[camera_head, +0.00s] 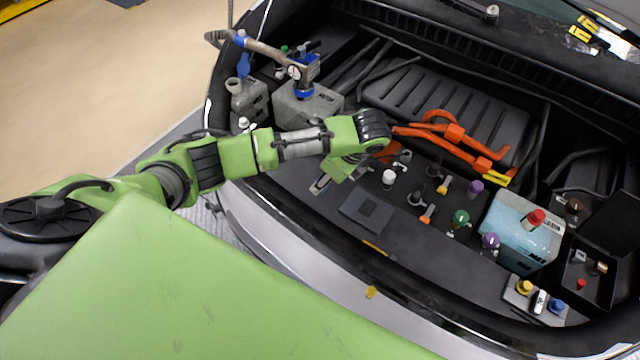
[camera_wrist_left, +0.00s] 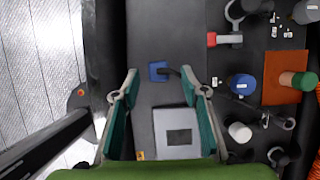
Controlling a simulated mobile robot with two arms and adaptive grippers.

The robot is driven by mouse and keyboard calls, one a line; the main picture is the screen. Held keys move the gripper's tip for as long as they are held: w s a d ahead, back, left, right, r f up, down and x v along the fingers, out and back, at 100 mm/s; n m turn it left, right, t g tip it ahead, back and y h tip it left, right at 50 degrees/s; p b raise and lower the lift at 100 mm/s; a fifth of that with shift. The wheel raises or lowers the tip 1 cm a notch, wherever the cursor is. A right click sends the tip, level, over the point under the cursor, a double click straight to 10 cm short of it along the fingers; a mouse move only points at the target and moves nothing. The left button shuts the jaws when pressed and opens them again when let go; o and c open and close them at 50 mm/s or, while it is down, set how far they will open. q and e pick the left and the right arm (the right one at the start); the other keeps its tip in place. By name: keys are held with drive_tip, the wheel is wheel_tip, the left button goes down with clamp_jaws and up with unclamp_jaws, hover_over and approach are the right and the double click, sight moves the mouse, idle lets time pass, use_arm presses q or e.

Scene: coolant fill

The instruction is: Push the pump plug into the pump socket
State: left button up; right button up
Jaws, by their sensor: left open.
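My left gripper (camera_head: 330,182) reaches low over the front of the engine bay in the head view. In the left wrist view its two teal fingers (camera_wrist_left: 160,82) are apart with nothing held. A small blue piece (camera_wrist_left: 158,70) with a dark cable-like part lies on the dark panel, between and just past the fingertips. I cannot tell whether it is the pump plug. A grey square plate with a dark centre (camera_wrist_left: 165,113) lies nearby; it also shows in the head view (camera_head: 350,208). I cannot tell whether it is the pump socket. My right gripper is not in view.
White (camera_head: 388,179), green (camera_head: 460,218) and purple (camera_head: 475,187) caps stand right of the gripper. Orange cables (camera_head: 455,150) run behind. A light-blue reservoir (camera_head: 510,232) stands at the right. A gauge nozzle (camera_head: 300,72) rises over grey canisters at the back left.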

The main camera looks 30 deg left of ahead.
use_arm(q)
drive_tip(key=shift+p+x, duration=0.4)
drive_tip(key=shift+x, duration=1.5)
drive_tip(key=shift+s, duration=0.1)
drive_tip(key=c, duration=1)
drive_tip(key=shift+a, duration=0.1)
drive_tip(key=shift+r, duration=0.15)
